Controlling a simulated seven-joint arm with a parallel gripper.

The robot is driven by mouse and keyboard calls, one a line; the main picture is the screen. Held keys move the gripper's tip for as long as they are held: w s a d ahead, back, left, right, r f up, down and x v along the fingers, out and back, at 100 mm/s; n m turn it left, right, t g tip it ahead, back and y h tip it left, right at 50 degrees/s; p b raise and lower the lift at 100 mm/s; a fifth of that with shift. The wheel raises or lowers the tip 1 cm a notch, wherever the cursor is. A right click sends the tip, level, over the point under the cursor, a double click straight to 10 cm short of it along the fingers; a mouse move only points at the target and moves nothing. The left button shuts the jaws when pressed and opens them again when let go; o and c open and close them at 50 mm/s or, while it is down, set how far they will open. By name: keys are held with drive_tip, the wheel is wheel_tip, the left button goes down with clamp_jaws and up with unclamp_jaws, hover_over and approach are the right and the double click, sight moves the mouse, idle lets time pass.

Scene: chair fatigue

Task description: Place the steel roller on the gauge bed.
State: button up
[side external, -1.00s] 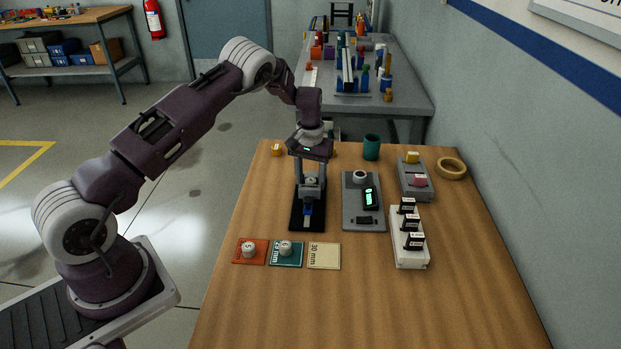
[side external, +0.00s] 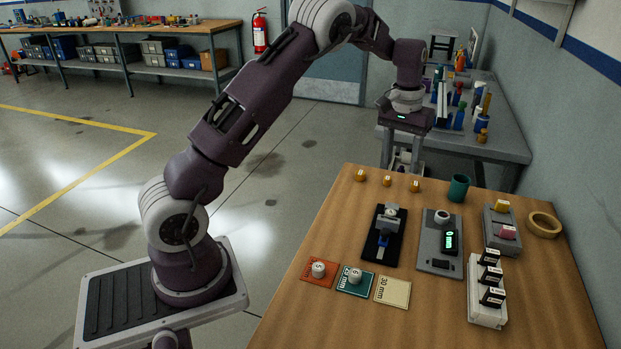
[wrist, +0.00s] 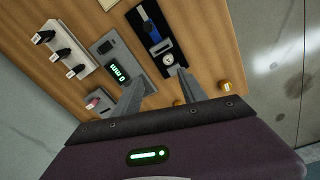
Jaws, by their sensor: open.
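A small pale grey roller (side external: 391,212) with a marked top sits on a black bed (side external: 377,247) with a blue slider. It also shows in the wrist view (wrist: 168,60). Similar grey rollers stand on the orange card (side external: 318,269) and the teal card (side external: 355,275). Right of the black bed is a grey unit (side external: 430,262) with a display reading 0 mm and a white ring-like top piece. I cannot tell for certain which fixture is the gauge bed. My gripper (side external: 403,166) is open and empty, above and behind the black bed, apart from the roller.
Several yellow pieces, including one (side external: 387,180), stand along the back edge near a green cup (side external: 458,188). A cream 30 mm card (side external: 393,291) is bare. At right are a white rack (side external: 487,305) with black blocks, a grey tray (side external: 500,230) and a tan ring (side external: 544,225).

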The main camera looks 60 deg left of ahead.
drive_tip(key=s+d+r+m+t, duration=0.1)
drive_tip(key=s+d+r, duration=0.4)
drive_tip(key=s+r, duration=0.25)
drive_tip(key=s+d+r+m+t, duration=0.1)
drive_tip(key=s+d+r, duration=0.4)
drive_tip(key=s+r, duration=0.25)
drive_tip(key=s+d+f+m+t, duration=0.1)
drive_tip(key=s+d, duration=0.1)
drive_tip(key=s, duration=0.7)
drive_tip(key=s+d+f+m+t, duration=0.1)
drive_tip(key=s+d+m, duration=0.1)
drive_tip(key=s, duration=0.8)
drive_tip(key=shift+s+d+m+t, duration=0.3)
drive_tip(key=shift+d+t, duration=0.1)
drive_tip(key=shift+d, duration=0.1)
